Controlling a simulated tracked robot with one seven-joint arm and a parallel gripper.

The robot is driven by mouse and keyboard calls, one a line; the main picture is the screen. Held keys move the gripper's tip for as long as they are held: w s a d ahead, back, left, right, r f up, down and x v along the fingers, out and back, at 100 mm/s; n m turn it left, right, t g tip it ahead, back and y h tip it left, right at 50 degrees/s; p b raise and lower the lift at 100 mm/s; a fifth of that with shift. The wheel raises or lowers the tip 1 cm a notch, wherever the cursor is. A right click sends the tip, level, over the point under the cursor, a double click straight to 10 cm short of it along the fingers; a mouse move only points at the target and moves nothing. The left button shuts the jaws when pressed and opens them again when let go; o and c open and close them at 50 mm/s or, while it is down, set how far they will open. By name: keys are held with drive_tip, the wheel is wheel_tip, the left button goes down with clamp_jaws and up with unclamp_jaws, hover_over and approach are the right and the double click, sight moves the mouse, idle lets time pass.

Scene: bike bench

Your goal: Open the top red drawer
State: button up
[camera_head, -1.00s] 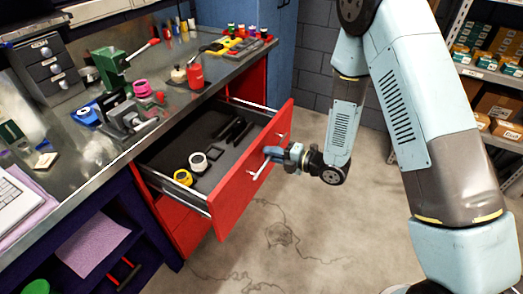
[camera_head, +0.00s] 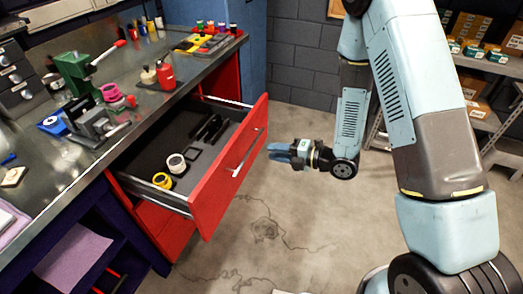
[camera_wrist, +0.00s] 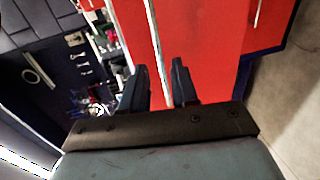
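The top red drawer (camera_head: 229,172) stands pulled well out of the bench in the head view. Its long metal handle (camera_head: 246,154) runs along the front. Inside lie a white tape roll, a yellow tape roll and dark tools on a dark liner. The red drawer front (camera_wrist: 205,45) fills the middle of that view, beyond the fingers.
The metal bench top (camera_head: 60,165) carries a green press (camera_head: 76,72), a vise and a red bottle (camera_head: 166,76). A lower red drawer (camera_head: 165,225) is shut. Concrete floor (camera_head: 290,225) is clear right of the drawer. Shelves (camera_head: 490,65) stand at the right.

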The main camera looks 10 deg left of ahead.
drive_tip(key=shift+v, duration=2.4)
drive_tip(key=shift+w, duration=0.2)
